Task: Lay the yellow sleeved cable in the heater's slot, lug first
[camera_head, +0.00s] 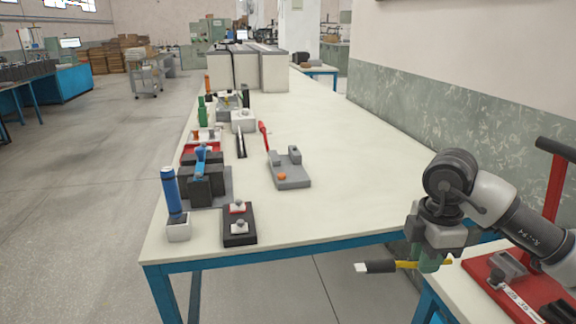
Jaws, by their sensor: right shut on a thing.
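My right gripper (431,258) comes in from the right and is shut on the yellow sleeved cable. The cable's dark sleeve (382,266) and pale lug end point left; a yellow part (409,264) shows by the jaws and more yellow shows to their right. The cable is about level, in front of the long table's right front edge. No part is clearly marked as the heater. A grey fixture (291,178) with two upright blocks, an orange knob and a red lever stands on the table, apart from the cable; I cannot tell if it is the heater. My left gripper is out of view.
The long white table (330,216) is clear right of the fixture. A red-based device (478,266) stands at the lower right, near my right arm.

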